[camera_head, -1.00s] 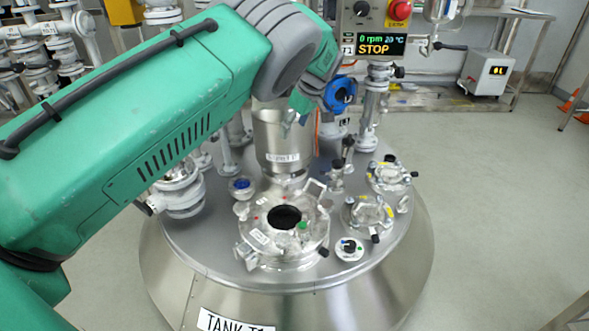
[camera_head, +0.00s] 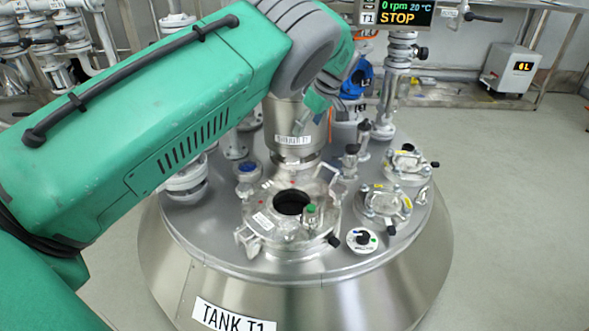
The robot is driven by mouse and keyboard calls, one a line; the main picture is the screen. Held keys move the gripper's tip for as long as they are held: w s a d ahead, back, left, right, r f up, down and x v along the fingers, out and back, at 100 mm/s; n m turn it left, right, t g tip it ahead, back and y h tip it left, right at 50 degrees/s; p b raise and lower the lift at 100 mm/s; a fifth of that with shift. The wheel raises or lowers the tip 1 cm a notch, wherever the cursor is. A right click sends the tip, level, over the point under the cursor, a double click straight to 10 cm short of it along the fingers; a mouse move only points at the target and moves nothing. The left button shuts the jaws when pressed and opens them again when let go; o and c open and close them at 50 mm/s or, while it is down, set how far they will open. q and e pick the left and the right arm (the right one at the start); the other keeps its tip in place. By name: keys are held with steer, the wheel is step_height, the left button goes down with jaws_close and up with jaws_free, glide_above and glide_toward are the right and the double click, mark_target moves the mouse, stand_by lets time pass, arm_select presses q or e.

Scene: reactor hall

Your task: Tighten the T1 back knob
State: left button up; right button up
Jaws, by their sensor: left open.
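Tank T1 (camera_head: 215,258) is a steel vessel with a flat round top, labelled TANK T1 at the front. Its manway lid (camera_head: 272,222) has a dark round opening, clamps around the rim and a green-capped fitting (camera_head: 311,213). A black knob (camera_head: 333,241) is at the lid's front right. Another black-topped fitting (camera_head: 351,150) stands behind the lid. I cannot tell which is the back knob. My left arm crosses from the left. My right gripper is not in view.
Two clamped glass ports (camera_head: 386,203) (camera_head: 409,165) and a black-and-white dial (camera_head: 362,240) are on the tank's right side. A blue-capped port (camera_head: 248,169) is left of the lid. A control display (camera_head: 398,14) reads STOP. The floor (camera_head: 500,220) on the right is clear.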

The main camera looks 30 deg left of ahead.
mark_target(293, 159)
arm_select(q)
steer(key=b+x, duration=0.5)
steer(key=x, duration=1)
steer(key=shift+d, duration=0.3)
steer(key=c, duration=1.2)
